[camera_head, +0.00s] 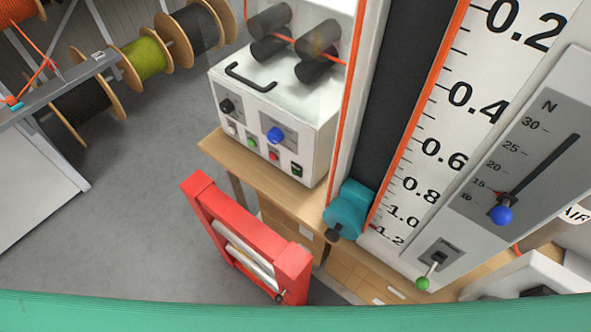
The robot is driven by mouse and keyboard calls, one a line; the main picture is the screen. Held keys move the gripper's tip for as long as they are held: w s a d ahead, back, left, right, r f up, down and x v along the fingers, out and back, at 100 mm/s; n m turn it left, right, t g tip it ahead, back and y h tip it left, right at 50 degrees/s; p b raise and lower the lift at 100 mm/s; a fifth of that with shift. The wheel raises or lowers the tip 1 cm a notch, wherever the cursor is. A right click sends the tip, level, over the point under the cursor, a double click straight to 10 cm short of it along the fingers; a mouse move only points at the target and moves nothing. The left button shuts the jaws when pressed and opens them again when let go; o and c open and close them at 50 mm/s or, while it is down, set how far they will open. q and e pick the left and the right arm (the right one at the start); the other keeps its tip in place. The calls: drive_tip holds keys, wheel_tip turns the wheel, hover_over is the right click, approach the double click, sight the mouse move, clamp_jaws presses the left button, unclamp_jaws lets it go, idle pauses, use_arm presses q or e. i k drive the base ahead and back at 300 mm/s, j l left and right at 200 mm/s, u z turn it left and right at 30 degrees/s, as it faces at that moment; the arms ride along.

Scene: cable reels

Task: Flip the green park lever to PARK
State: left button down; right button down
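The green park lever (424,283) is a small green ball on a pale stem. It sits on a dark switch plate (440,256) low on the grey-white panel at the right. The stem points down and to the left from the plate. The label above the plate is too small to read. Neither of my grippers shows in the head view.
Above the lever is a force scale marked N with a blue knob (501,214). A teal block (348,210) sits at the foot of the dark track. A white control box (277,109) stands on a wooden bench. A red frame (247,241) stands in front. Cable reels (147,60) hang at upper left.

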sight(422, 283)
drive_tip(key=z, duration=0.4)
drive_tip(key=k+z, duration=0.15)
drive_tip(key=z, duration=0.3)
drive_tip(key=l+z, duration=0.1)
drive_tip(key=z, duration=0.3)
